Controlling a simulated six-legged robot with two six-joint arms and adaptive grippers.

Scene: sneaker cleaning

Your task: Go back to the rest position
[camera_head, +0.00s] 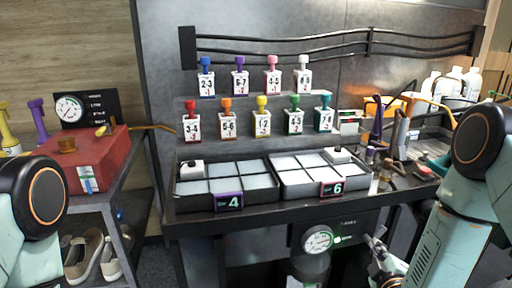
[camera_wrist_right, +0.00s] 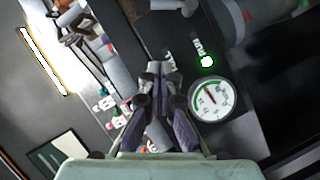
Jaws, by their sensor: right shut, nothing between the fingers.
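My right gripper (camera_head: 376,248) hangs low at the right of the head view, in front of and below the front edge of the dark workbench (camera_head: 290,214). In the right wrist view its fingers (camera_wrist_right: 160,72) are shut with nothing between them. A round gauge (camera_head: 317,239) with a green light is on the panel under the bench, left of this gripper. The gauge also shows in the right wrist view (camera_wrist_right: 212,98), to the right of the fingers. Only a joint of my left arm shows at the left edge; its gripper is out of the picture.
Two trays marked 4 (camera_head: 190,201) and 6 (camera_head: 290,189) stand on the bench, with numbered bottles (camera_head: 262,122) behind. Brushes and tools (camera_head: 385,165) crowd the right side. A red box (camera_head: 90,157) is on the left shelf, with sneakers (camera_head: 84,255) below.

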